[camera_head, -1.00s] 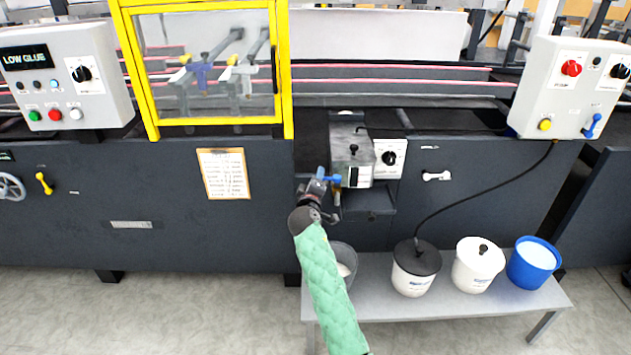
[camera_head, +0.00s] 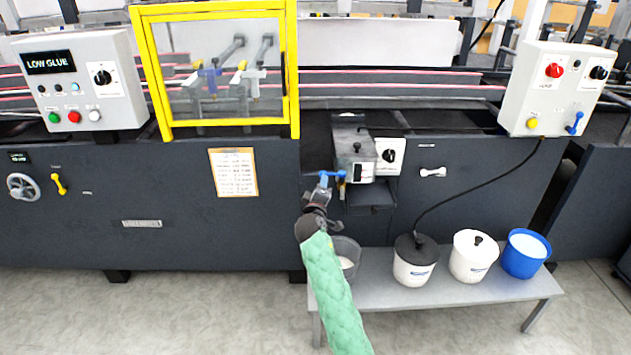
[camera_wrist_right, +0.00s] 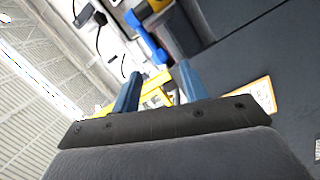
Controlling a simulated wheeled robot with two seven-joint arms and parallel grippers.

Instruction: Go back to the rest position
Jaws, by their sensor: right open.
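My right gripper (camera_head: 325,192) is at the end of the green-sleeved arm, in front of the machine and just left of and below the grey glue unit (camera_head: 352,152). In the right wrist view its two blue-grey fingers (camera_wrist_right: 158,88) stand apart with nothing between them. A blue handle (camera_head: 333,174) shows right by the gripper in the head view. In the wrist view a blue part (camera_wrist_right: 145,36) lies beyond the fingers, apart from them. My left gripper is in neither view.
A low grey bench (camera_head: 440,290) at the lower right holds a black-lidded bucket (camera_head: 415,268), a white-lidded bucket (camera_head: 473,258) and a blue bucket (camera_head: 526,256). A grey container (camera_head: 345,254) is near my forearm. The yellow-framed guard (camera_head: 220,124) is at upper left. Floor at lower left is clear.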

